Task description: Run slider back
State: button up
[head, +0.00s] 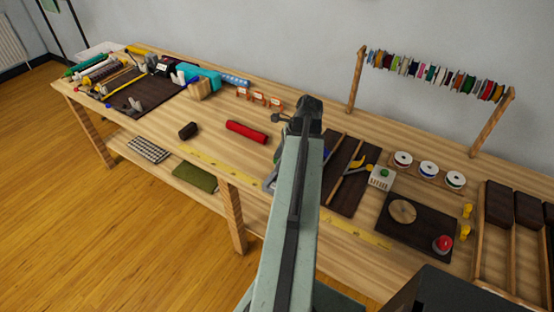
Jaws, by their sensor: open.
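No part is clearly recognisable as the slider. A dark board (338,196) right of my arm carries wooden rails and a yellow-handled piece (357,165), which may hold it; my arm covers the board's left side. Another dark board (148,92) at the far left end of the bench carries a long yellow strip and small pale parts, too small to make out. My arm rises through the middle of the view and hides the bench behind it. My gripper's fingertips cannot be made out; they seem hidden behind the arm.
The wooden bench (215,145) holds a red roll (246,132), a dark block (187,131) and a yellow tape strip (215,170). To the right are spools (428,168), a red button (442,243) and dark trays (515,225). A ribbon rack (430,75) stands behind.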

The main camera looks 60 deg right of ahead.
jog(key=p+v, duration=0.3)
jog(key=v, duration=0.2)
jog(key=shift+r+p, duration=0.15)
jog(key=shift+p, duration=0.15)
